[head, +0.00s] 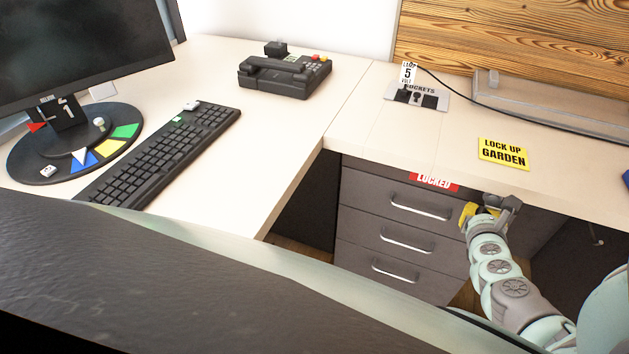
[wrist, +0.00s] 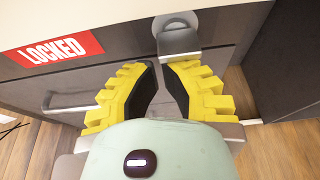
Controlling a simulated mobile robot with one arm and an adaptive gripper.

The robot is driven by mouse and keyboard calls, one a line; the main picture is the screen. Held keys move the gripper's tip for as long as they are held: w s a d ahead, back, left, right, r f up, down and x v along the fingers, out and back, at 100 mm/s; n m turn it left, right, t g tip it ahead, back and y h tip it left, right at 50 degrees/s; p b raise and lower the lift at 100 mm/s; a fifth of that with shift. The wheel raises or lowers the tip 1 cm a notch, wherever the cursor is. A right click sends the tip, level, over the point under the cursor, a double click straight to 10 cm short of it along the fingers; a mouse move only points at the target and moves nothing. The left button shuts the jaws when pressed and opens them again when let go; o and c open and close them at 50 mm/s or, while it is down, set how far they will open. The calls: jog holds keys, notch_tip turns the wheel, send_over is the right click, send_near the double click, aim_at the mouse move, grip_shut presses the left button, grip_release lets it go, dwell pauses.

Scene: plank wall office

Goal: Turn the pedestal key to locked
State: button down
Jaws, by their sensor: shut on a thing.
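The pedestal (head: 355,190) is a dark grey drawer unit under the right-hand desk. A red LOCKED label (head: 434,182) is on its upper front; it also shows in the wrist view (wrist: 55,50). The key (wrist: 180,42) is a flat silver piece at the pedestal's top front, right of the label. My gripper (wrist: 161,68), with yellow fingers and black pads, is shut on the key at its tips. In the head view my gripper (head: 485,209) is at the pedestal's upper right corner and hides most of the key. I cannot tell how far the key is turned.
The desk edge overhangs the pedestal. Drawer handles (head: 420,207) stick out below the label. On the desk are a yellow LOCK UP GARDEN sign (head: 503,153), a sockets panel (head: 417,97), a phone (head: 285,76) and a keyboard (head: 165,150).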

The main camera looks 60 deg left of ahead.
jog(key=shift+w+a+r, duration=0.1)
jog(key=shift+a+r, duration=0.15)
jog(key=shift+r, duration=0.15)
jog(key=shift+w+d, duration=0.15)
jog(key=shift+d, duration=0.15)
jog(key=shift+w+d+f+b, duration=0.1)
jog(key=shift+d+f+b, duration=0.2)
jog(key=shift+d+b, duration=0.25)
notch_tip(320, 180, down, 4)
jog(key=f+b, duration=0.1)
jog(key=b, duration=0.4)
jog(key=a+p+v, duration=0.1)
jog(key=p+v, duration=0.1)
jog(key=v, duration=0.8)
jog(key=shift+s+r+p, duration=0.3)
jog(key=shift+s+r, duration=0.05)
jog(key=shift+r, duration=0.05)
